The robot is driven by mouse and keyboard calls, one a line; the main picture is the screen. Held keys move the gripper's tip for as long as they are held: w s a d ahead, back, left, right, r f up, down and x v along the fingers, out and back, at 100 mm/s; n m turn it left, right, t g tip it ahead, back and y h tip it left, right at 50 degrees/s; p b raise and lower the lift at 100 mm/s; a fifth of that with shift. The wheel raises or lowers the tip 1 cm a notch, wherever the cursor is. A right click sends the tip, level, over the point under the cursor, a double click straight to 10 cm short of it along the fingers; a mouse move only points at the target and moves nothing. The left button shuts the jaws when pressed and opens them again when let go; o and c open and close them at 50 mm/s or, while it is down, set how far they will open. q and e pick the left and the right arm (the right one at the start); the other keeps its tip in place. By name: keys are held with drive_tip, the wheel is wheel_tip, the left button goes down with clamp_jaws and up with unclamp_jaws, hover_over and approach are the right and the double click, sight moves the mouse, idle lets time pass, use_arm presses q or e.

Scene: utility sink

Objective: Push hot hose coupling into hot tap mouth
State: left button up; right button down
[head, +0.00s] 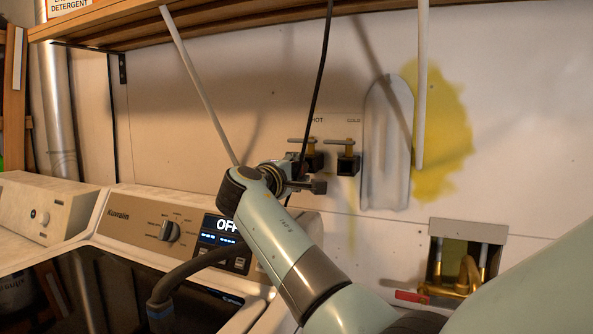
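The hot tap (313,155) is on the wall below the HOT label (317,120), with a brass stem, a lever handle and a dark body. The cold tap (347,160) stands just right of it. My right gripper (308,184) is just below and in front of the hot tap, seen from behind. My wrist hides most of its fingers, so I cannot tell whether it is open or what it holds. I cannot make out the hot hose coupling or the tap mouth. My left gripper is not in view.
A washer panel (140,222) reading OFF is at left. A black cable (320,75) hangs past the hot tap. A grey-white board (385,150) is right of the taps. A recessed box with brass pipes (468,272) is lower right. A wooden shelf (200,22) spans the top.

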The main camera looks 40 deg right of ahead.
sight(302, 167)
drive_tip(key=shift+b+x, duration=0.45)
drive_tip(key=shift+x, duration=1.1)
idle(0.4)
drive_tip(key=c, duration=0.9)
unclamp_jaws()
drive_tip(key=shift+d, duration=0.1)
drive_tip(key=v, duration=0.7)
drive_tip(key=shift+s+a, duration=0.15)
drive_tip(key=shift+a, duration=0.1)
